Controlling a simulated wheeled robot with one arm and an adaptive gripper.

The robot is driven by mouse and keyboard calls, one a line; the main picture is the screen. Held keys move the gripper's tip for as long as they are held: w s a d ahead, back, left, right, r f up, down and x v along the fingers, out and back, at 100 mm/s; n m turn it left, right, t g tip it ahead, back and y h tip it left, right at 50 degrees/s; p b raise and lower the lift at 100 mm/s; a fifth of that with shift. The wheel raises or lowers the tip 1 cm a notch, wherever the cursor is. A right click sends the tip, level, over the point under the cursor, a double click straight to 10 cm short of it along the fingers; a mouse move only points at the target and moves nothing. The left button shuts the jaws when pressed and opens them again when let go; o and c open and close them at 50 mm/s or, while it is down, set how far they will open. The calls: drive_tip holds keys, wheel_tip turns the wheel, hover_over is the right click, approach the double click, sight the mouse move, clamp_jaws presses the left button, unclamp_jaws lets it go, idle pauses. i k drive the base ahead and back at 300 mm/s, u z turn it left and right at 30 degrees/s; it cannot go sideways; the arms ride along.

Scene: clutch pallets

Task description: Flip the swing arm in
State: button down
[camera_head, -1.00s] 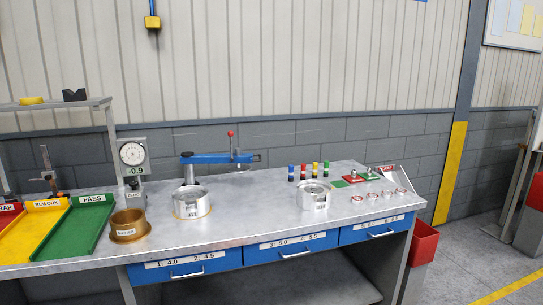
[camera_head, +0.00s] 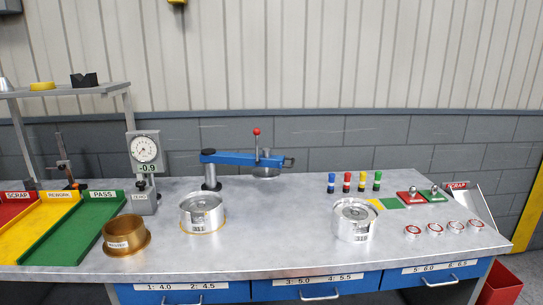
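The blue swing arm (camera_head: 232,157) is on a dark upright post (camera_head: 210,178) at the back middle of the bench. It reaches to the right from the post. A red ball knob (camera_head: 256,131) stands on a rod near its right end, with a grey round part (camera_head: 266,171) below that end. A silver cylindrical housing (camera_head: 203,212) stands in front of the post, and the arm is behind it, not over it. A second silver housing (camera_head: 354,220) stands further right. My gripper is not in view.
A dial gauge (camera_head: 146,157) and a brass cup (camera_head: 124,236) stand left, beside the green PASS tray (camera_head: 75,230). Coloured pegs (camera_head: 347,182), red rings (camera_head: 435,229) and a scrap chute (camera_head: 472,202) are at right. The bench middle (camera_head: 280,225) is clear.

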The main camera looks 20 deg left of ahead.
sight(209, 155)
drive_tip(key=u, duration=0.75)
drive_tip(key=i, duration=0.8)
drive_tip(key=u, duration=0.85)
